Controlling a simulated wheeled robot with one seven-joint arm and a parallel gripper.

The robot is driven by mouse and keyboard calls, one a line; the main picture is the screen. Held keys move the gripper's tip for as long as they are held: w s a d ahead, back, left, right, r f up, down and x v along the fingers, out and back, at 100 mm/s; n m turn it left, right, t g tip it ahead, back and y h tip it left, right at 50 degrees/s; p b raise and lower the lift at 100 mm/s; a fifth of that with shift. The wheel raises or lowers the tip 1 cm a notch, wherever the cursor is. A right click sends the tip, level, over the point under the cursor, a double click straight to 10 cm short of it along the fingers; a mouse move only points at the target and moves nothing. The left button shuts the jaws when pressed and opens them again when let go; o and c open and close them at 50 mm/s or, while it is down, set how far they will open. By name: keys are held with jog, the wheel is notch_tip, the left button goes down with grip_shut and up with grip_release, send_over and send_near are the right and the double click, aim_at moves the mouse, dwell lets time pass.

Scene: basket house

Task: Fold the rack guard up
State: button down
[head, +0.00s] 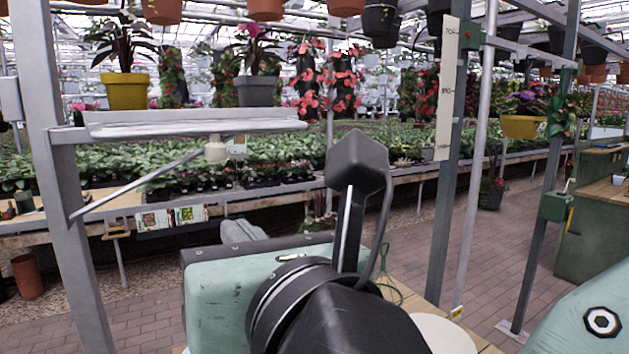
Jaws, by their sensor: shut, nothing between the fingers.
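A pale, flat panel (190,128), which looks like the rack guard, juts out from a grey upright post (62,180) at the left in the head view. It lies about level, with a pale round knob (215,151) under it and a thin diagonal brace (135,184) below. I cannot tell for sure which part is the hinge. My arm fills the lower middle, to the right of and below the panel. My gripper's fingers do not show; my own arm may be hiding them.
A yellow pot (126,91) and a dark grey pot (256,91) show just above the panel. Pots hang overhead. Plant benches (400,178) stand behind. Grey posts (452,165) and a green cabinet (590,235) stand at the right.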

aim_at(211, 140)
jog(key=w+a+r+p, duration=0.3)
jog(key=w+a+p, duration=0.1)
jog(key=w+p, duration=0.3)
jog(key=shift+w+a+r+p, duration=0.25)
jog(key=shift+r+p, duration=0.05)
jog(key=shift+p, duration=0.8)
jog(key=shift+s+b, duration=0.1)
jog(key=shift+b, duration=0.5)
jog(key=shift+r+g+b, duration=0.2)
jog(key=shift+g+b, duration=0.15)
jog(key=shift+g, duration=0.05)
